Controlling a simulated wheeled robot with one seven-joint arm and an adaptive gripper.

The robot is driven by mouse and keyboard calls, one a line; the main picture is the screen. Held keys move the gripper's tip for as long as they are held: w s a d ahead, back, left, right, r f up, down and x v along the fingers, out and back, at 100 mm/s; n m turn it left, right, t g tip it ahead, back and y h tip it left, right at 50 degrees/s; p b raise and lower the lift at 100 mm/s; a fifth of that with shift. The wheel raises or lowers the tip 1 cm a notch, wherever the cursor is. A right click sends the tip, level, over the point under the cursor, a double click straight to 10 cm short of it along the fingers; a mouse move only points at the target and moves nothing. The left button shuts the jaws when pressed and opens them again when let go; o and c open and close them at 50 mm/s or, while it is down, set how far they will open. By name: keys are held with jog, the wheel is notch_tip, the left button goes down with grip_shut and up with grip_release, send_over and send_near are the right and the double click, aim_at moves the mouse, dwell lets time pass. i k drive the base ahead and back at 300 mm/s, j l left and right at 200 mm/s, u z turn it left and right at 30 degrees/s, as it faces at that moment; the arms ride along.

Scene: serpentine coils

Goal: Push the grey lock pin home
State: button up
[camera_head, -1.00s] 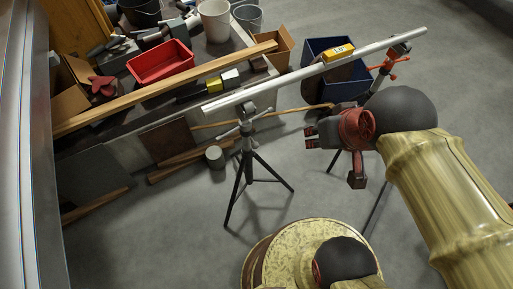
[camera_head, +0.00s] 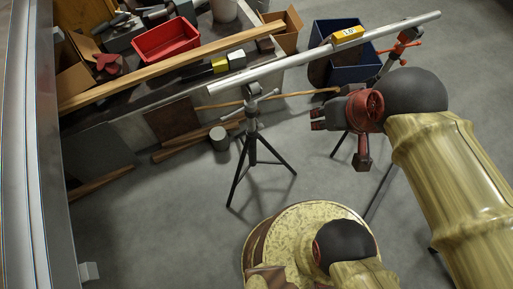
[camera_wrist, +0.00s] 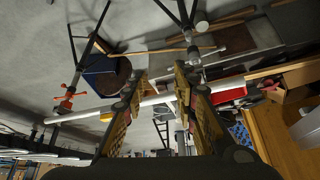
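No grey lock pin can be made out for certain. My gripper (camera_head: 318,119) hangs at the right of the head view, pointing left, well apart from that block. In the wrist view my gripper (camera_wrist: 160,75) shows two separated fingers with nothing held between them. The block does not show clearly in the wrist view.
A long pale pipe (camera_head: 290,62) rests on two tripods (camera_head: 252,135), with a yellow level (camera_head: 347,34) on it. A cluttered bench with a red tray (camera_head: 165,40) stands behind. A blue bin (camera_head: 345,72) is at the back. The metal panel (camera_head: 35,150) lines the left edge; floor before it is clear.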

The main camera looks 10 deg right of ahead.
aim_at(259, 126)
jog(key=k+j+z, duration=0.2)
jog(key=z, duration=0.3)
jog(key=k+z, duration=0.5)
